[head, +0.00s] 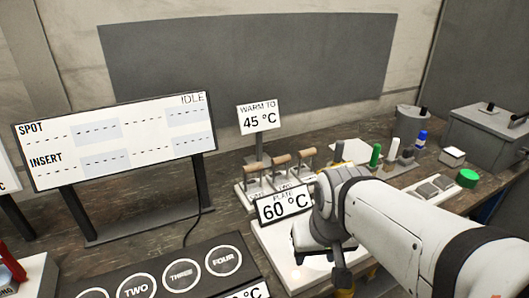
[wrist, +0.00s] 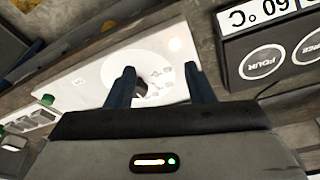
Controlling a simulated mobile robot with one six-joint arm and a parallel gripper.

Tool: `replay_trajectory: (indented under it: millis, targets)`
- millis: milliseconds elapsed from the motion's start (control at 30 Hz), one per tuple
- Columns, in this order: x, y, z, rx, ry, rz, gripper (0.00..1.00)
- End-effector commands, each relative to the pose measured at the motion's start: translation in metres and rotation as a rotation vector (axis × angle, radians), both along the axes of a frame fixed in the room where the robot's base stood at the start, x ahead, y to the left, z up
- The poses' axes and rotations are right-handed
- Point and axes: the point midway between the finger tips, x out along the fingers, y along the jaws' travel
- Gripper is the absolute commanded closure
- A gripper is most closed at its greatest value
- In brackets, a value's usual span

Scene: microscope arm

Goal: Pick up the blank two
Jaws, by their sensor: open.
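No thing in either view is readably marked as blank two, so I cannot tell which it is. Small grey square pieces (head: 434,187) lie on a pale tray at the right in the head view. My gripper (wrist: 158,80) is open, with its two dark fingers apart, above a white plate (wrist: 95,82). A small dark round thing (wrist: 141,88) shows between the fingers, partly hidden by them. In the head view my forearm hides much of the white plate (head: 272,246).
A rack (head: 250,187) with wooden-handled tools stands behind the 60 °C sign (head: 284,205). A dark panel with round labels (head: 182,275) lies at front left. Green, white and blue upright pieces (head: 375,156) stand at right. A grey box (head: 484,137) stands at back right.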

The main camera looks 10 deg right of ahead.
Motion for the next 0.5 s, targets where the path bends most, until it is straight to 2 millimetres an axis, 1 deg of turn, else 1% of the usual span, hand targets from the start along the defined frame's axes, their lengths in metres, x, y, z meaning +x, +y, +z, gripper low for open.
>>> replay_trajectory:
  millis: [67, 167, 200, 267, 300, 333, 367, 400, 467, 500]
  targets:
    - [0.018, 0.004, 0.009, 0.031, -0.009, -0.045, 0.51]
    - [0.054, 0.012, 0.023, 0.102, -0.029, -0.149, 0.51]
    - [0.073, 0.014, 0.028, 0.137, -0.04, -0.206, 0.51]
    - [0.105, 0.016, 0.036, 0.193, -0.056, -0.3, 0.51]
    - [0.126, 0.018, 0.039, 0.233, -0.067, -0.367, 0.51]
    - [0.142, 0.018, 0.042, 0.262, -0.075, -0.417, 0.51]
    - [0.158, 0.018, 0.043, 0.291, -0.083, -0.469, 0.51]
    - [0.18, 0.018, 0.045, 0.33, -0.093, -0.538, 0.51]
    - [0.211, 0.017, 0.046, 0.386, -0.107, -0.64, 0.51]
    - [0.231, 0.015, 0.045, 0.422, -0.115, -0.706, 0.51]
